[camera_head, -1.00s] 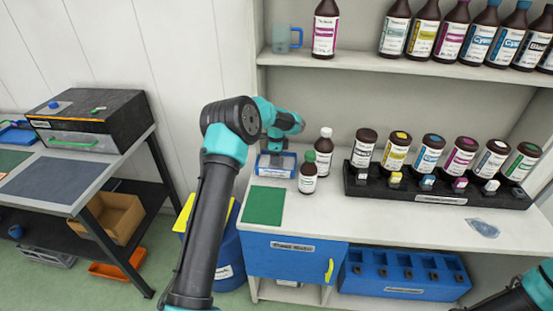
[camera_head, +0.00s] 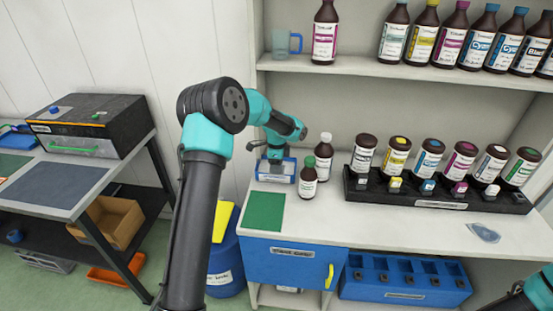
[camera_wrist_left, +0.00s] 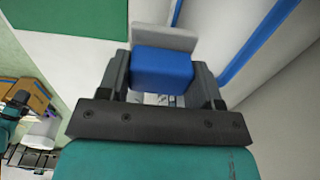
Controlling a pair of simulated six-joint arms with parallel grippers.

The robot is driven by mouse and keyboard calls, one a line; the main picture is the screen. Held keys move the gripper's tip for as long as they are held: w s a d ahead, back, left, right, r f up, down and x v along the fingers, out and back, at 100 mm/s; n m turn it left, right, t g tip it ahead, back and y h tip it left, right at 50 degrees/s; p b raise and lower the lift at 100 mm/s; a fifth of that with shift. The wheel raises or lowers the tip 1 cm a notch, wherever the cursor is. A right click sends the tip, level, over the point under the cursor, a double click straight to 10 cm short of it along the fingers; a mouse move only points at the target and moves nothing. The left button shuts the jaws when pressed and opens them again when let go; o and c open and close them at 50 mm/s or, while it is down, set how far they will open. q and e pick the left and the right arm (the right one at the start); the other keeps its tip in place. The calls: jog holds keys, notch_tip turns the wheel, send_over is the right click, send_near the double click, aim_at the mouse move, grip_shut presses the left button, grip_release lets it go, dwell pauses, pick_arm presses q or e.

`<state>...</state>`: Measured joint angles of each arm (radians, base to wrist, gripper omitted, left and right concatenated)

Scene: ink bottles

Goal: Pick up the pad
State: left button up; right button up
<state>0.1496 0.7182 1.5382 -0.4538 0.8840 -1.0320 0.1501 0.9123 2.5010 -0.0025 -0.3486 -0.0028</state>
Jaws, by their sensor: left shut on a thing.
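The pad appears as a blue block (camera_wrist_left: 162,68) between my left gripper's fingers in the left wrist view. A pale grey plate sits at its far end. My left gripper (camera_wrist_left: 163,82) is shut on this block. In the head view my left gripper (camera_head: 275,155) points down at a blue-edged holder (camera_head: 276,177) at the back left of the white counter. The pad cannot be made out clearly there, and I cannot tell whether it is clear of the holder. My right gripper is out of view; only part of that arm shows at the lower right.
A brown bottle with a green cap (camera_head: 308,178) and a white-capped bottle (camera_head: 323,156) stand just right of the holder. A black rack (camera_head: 440,197) with several bottles is farther right. A green mat (camera_head: 264,211) lies in front. A shelf (camera_head: 400,70) with bottles hangs above.

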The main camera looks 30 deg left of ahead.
pick_arm(q)
jog(key=s+d, duration=0.4)
jog(key=s, duration=0.3)
jog(key=shift+s+d+r, duration=0.4)
jog(key=shift+r, duration=0.05)
